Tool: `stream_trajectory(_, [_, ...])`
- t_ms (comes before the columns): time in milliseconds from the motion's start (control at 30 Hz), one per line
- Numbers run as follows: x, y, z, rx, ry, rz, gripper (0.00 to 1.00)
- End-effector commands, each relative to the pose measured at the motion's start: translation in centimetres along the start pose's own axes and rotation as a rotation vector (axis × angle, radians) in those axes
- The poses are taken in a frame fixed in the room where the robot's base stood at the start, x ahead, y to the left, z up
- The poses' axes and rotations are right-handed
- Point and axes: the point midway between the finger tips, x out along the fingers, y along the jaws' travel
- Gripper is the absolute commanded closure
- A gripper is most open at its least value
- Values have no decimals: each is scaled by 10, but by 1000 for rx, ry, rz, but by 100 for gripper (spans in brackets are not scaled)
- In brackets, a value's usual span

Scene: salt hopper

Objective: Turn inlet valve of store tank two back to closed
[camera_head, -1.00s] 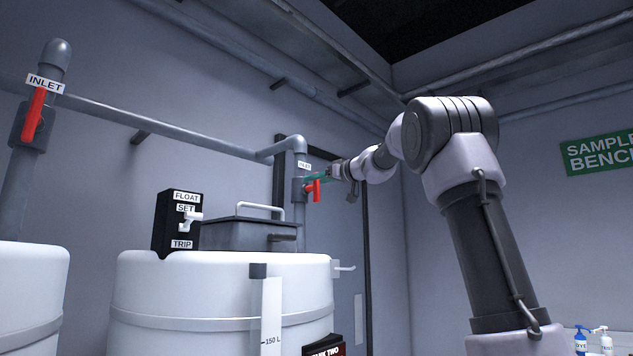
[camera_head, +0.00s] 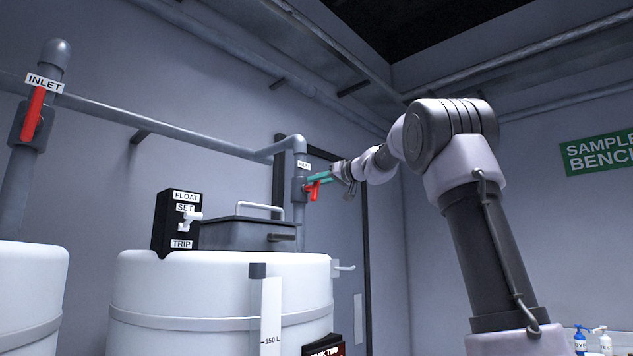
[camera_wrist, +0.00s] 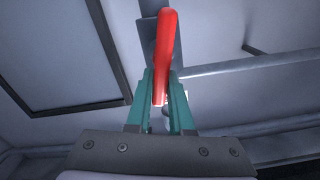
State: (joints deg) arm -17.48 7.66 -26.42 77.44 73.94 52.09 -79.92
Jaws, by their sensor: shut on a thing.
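The red inlet valve handle (camera_head: 314,190) of store tank two sits on the grey vertical pipe (camera_head: 299,213) behind the white tank (camera_head: 222,285). The handle hangs down, tilted slightly. My gripper (camera_head: 316,180) reaches it from the right, its teal fingers at the handle. In the wrist view the red handle (camera_wrist: 165,55) lies between the teal fingers of my gripper (camera_wrist: 163,85), which is shut on it. The valve body is partly hidden behind the handle there.
A second inlet valve with a red handle (camera_head: 34,113) is on the left pipe. A black float box (camera_head: 177,222) and a grey lidded box (camera_head: 250,235) stand on the tank top. A level gauge (camera_head: 270,315) rises at the tank's front.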

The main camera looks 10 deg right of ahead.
Motion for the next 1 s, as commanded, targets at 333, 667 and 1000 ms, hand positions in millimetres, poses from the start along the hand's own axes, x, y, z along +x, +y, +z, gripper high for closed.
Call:
stream_trajectory(333, [-1, 10, 2, 329, 0, 2, 100])
stream_trajectory(667, [0, 16, 6, 642, -1, 2, 100])
stream_trajectory(1000, [0, 22, 12, 953, 0, 3, 100])
